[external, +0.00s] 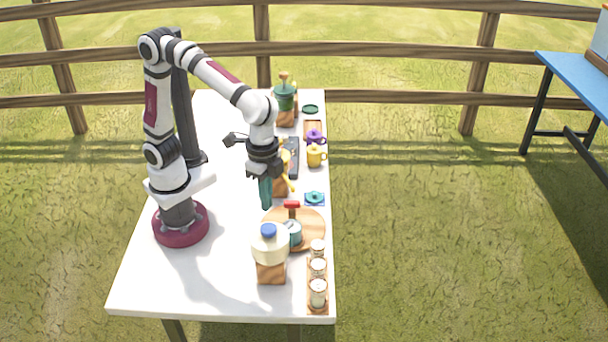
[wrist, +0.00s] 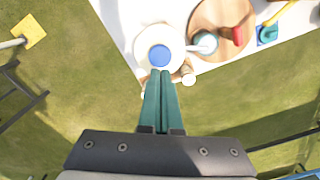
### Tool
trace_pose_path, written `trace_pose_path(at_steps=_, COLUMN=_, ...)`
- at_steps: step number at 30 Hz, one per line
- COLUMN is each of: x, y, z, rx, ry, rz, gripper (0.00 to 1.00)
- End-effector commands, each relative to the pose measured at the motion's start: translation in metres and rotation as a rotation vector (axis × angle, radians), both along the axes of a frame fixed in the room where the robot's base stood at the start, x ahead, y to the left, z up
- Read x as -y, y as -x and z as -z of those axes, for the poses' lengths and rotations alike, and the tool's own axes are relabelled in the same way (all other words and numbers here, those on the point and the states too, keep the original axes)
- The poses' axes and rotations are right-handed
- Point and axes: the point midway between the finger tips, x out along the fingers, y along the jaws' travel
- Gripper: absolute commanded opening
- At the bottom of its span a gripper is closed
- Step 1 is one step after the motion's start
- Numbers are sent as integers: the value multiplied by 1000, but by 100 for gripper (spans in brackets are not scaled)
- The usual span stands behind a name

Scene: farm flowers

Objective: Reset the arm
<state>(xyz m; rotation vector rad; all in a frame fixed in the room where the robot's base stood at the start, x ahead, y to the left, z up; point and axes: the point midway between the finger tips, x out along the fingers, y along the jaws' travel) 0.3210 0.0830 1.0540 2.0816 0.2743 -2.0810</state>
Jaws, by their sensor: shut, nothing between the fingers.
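My gripper (external: 266,194) points down over the white table (external: 205,285), near the middle of its length. Its teal fingers are together and empty; they also show closed in the wrist view (wrist: 161,78). In the external view the fingers are behind and to the left of a round wooden board (external: 315,228). A cream jug with a blue cap (external: 269,247) stands on a wooden block nearer the camera. In the wrist view the jug's blue cap (wrist: 160,56) appears just beyond the fingertips. I cannot tell the exact height of the fingers above the table.
Several jars (external: 318,292) line the right edge. Yellow (external: 315,155) and purple (external: 314,137) mugs and a green container (external: 285,98) stand farther back. The table's front left is clear.

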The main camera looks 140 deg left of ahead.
Motion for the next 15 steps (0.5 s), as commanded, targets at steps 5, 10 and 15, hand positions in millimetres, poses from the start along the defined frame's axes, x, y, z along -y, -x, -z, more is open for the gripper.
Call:
trace_pose_path(at_steps=5, x=0, y=0, z=-12, rx=0, ry=0, rz=0, gripper=0)
trace_pose_path(at_steps=10, x=0, y=0, z=-13, rx=-1, ry=0, rz=0, gripper=0)
trace_pose_path(at_steps=15, x=1, y=1, z=-13, rx=-1, ry=-1, rz=4, gripper=0)
